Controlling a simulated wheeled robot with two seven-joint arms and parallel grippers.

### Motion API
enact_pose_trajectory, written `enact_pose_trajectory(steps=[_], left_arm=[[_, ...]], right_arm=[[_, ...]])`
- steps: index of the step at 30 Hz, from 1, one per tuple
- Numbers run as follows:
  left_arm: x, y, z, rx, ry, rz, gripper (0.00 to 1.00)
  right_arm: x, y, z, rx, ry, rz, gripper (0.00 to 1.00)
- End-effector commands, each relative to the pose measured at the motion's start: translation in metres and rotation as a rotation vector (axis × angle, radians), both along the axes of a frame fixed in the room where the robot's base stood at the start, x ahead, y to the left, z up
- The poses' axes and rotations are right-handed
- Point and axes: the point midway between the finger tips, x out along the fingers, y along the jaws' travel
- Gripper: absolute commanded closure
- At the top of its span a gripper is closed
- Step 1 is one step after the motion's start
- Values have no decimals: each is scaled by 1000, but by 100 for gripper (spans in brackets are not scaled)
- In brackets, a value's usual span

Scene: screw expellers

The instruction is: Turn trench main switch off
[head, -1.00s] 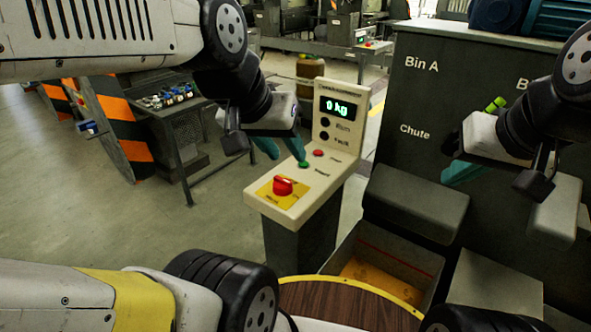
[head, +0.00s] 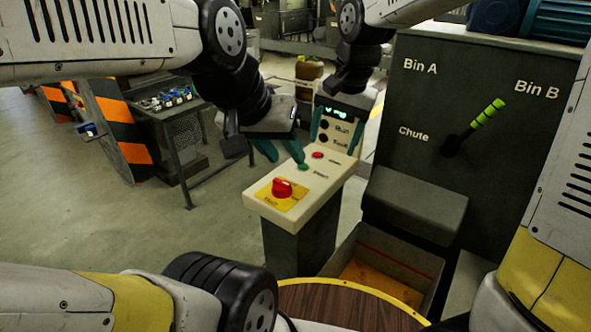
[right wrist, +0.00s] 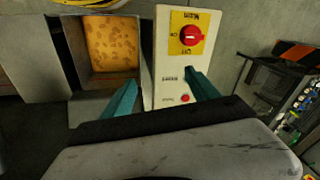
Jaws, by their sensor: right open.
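The main switch is a red rotary knob (head: 282,188) on a yellow plate (head: 268,195) at the near end of a cream control console (head: 250,201). The right wrist view shows the knob (right wrist: 192,36) past the fingertips, with labels around it; I cannot tell which position it points to. My right gripper (head: 333,143) is open and empty over the console's display end, its teal fingers apart; the right wrist view shows them too (right wrist: 162,80). My left gripper (head: 288,158) has its teal fingers apart, empty, at the console's left side, behind the knob.
A green button (head: 303,167) and a red button (head: 318,155) lie between knob and display (head: 336,114), which is partly hidden by my right gripper. A dark cabinet with a green-handled lever (head: 487,113) stands right. An open bin (head: 405,268) sits beside the console.

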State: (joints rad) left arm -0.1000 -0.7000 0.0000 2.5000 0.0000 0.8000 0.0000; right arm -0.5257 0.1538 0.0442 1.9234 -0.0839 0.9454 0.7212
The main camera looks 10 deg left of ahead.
Motion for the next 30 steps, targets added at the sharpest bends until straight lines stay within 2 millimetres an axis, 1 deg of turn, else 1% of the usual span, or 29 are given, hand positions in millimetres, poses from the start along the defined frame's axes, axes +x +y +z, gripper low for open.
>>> enact_pose_trajectory(steps=[1, 3, 6, 9, 12, 16, 24, 27, 30], left_arm=[[0, 0, 0, 0, 0, 0, 64], [0, 0, 0, 0, 0, 0, 64], [0, 0, 0, 0, 0, 0, 64], [0, 0, 0, 0, 0, 0, 64], [0, 0, 0, 0, 0, 0, 64], [0, 0, 0, 0, 0, 0, 64], [0, 0, 0, 0, 0, 0, 64], [0, 0, 0, 0, 0, 0, 64], [0, 0, 0, 0, 0, 0, 64]], right_arm=[[3, 26, -15, -18, 33, 0, 31], [6, 54, -31, -37, 65, -18, 31], [6, 86, -50, -61, 100, -41, 31], [4, 106, -64, -78, 119, -58, 31], [4, 114, -71, -86, 128, -67, 31], [3, 116, -83, -90, 132, -71, 31], [4, 119, -126, -90, 131, -70, 31], [4, 120, -138, -89, 131, -70, 31], [4, 121, -145, -89, 130, -70, 31]])
